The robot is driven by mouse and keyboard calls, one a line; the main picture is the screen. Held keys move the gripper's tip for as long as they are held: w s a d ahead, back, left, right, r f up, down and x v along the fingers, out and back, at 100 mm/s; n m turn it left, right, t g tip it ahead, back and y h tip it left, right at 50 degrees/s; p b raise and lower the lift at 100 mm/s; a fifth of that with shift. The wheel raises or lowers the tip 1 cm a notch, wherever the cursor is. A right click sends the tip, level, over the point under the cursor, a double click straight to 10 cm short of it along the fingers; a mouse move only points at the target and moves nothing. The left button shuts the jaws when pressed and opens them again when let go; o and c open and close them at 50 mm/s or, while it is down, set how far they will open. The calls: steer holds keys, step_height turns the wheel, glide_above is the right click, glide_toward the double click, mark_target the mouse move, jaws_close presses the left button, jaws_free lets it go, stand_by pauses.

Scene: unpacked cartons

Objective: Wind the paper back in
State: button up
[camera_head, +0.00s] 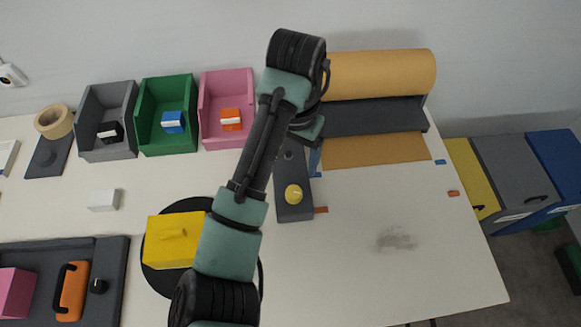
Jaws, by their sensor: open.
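A roll of brown paper (380,73) lies at the back right behind a dark bar (375,114). A flat strip of brown paper (375,150) comes out under the bar onto the table, its front edge near the blue marks (440,162). A dark panel (293,213) with a round yellow knob (293,194) sits left of the paper. My gripper (312,133) is at the left end of the roll, above the panel's far end, partly hidden by my arm. It is open, and nothing shows between the fingers.
Orange marks (453,193) lie nearer the front. Grey (107,150), green (168,148) and pink (228,144) bins stand at the back left. A yellow box (170,250) sits on a black disc (190,290). The table's right front is clear apart from a grey smudge (396,240).

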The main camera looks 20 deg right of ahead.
mark_target(294, 192)
step_height(294, 192, down, 13)
steer(key=shift+s+a+r+b, duration=0.1)
steer(key=shift+b, duration=0.45)
jaws_close()
stand_by(0.4)
